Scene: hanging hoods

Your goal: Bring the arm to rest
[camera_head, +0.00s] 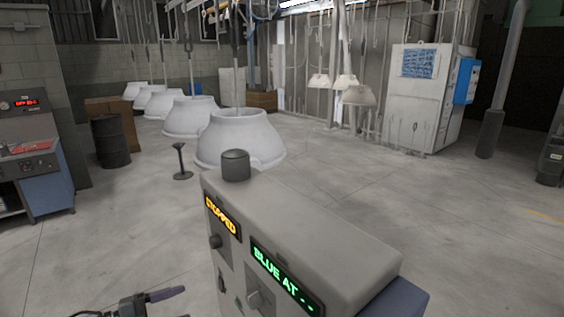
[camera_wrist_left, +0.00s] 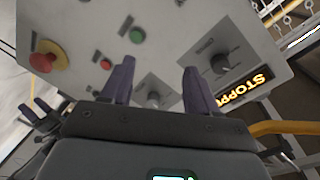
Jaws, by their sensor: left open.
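My left gripper (camera_wrist_left: 156,76) is open and empty in the left wrist view. Its two dark purple fingers stand apart before the face of a grey control box (camera_wrist_left: 185,35), and contact cannot be told. Part of the gripper (camera_head: 165,294) shows at the bottom left of the head view, left of the grey control box (camera_head: 300,225). In the wrist view the panel carries a red knob on a yellow ring (camera_wrist_left: 47,56), a green button (camera_wrist_left: 137,35), a red button (camera_wrist_left: 105,64) and dark rotary knobs (camera_wrist_left: 220,63).
The box displays read "STOPPED" (camera_head: 221,214) and "BLUE AT - -" (camera_head: 284,277). Several white hoods (camera_head: 240,142) hang in a row behind it. A black drum (camera_head: 110,141) and a small stand (camera_head: 181,160) stand left. Floor at right is open.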

